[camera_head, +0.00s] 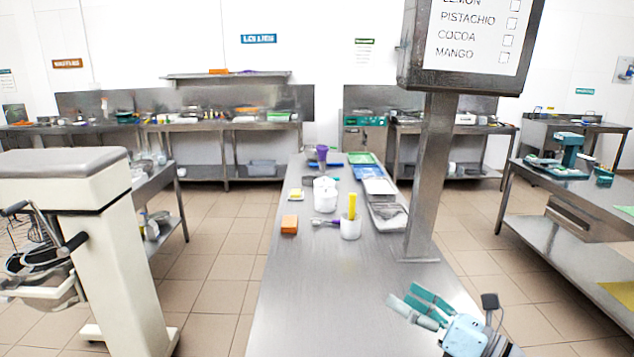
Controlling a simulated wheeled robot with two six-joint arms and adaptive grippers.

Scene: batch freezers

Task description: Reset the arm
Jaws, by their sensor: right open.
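My right gripper (418,310) shows at the lower right of the head view, over the right side of the near end of the steel table (325,300). Its teal and grey fingers point left and are apart, with nothing between them. My left gripper is not in view.
The table holds an orange block (289,224), a white cup (350,229) with a yellow item, white containers (325,195) and several trays (388,216). A sign post (428,180) rises at its right. A large mixer (100,220) stands left. The near tabletop is clear.

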